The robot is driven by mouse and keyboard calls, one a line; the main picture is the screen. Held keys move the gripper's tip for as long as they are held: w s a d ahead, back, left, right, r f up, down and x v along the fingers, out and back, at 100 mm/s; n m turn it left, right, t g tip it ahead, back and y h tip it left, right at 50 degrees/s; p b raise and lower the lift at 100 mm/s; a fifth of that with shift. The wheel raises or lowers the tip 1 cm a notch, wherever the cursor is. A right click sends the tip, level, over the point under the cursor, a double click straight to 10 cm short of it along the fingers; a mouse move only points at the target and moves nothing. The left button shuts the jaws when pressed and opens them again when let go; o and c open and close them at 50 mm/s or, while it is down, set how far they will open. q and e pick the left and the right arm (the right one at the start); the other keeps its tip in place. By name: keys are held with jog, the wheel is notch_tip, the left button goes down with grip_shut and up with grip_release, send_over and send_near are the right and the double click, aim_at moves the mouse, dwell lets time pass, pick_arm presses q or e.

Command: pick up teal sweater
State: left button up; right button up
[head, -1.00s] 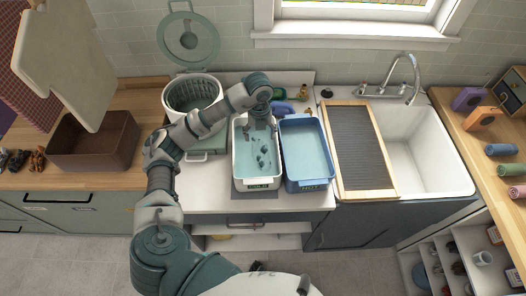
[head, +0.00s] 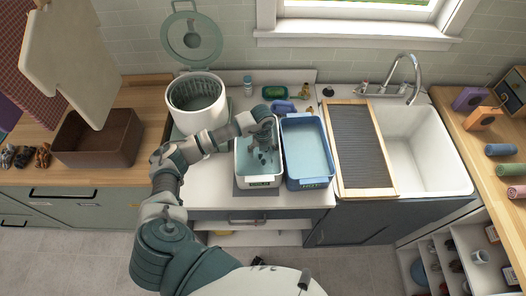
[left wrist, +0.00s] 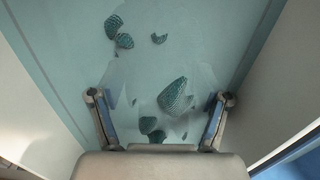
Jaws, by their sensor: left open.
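The teal sweater (left wrist: 173,96) lies mostly under water, with several knitted, ridged patches showing above the surface. In the head view a little of the sweater (head: 269,158) shows beside my gripper. It is in the white tub (head: 258,183) labelled COLD. My left gripper (left wrist: 160,98) points down into this tub. Its two fingers are spread wide, with one large sweater patch between them and other patches beyond. Nothing is held. In the head view the left gripper (head: 263,147) partly covers the sweater. How deep the fingertips reach is unclear. My right gripper is not in view.
A blue tub (head: 307,184) labelled HOT stands close to the right of the white tub. A washboard (head: 361,150) and sink (head: 424,160) are further right. A white-and-green bin (head: 196,99) stands behind my arm. A brown box (head: 97,158) is at left.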

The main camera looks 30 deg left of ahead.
pick_arm(q)
jog(key=c, duration=1.4)
jog(key=shift+r, duration=0.1)
jog(key=shift+c, duration=0.2)
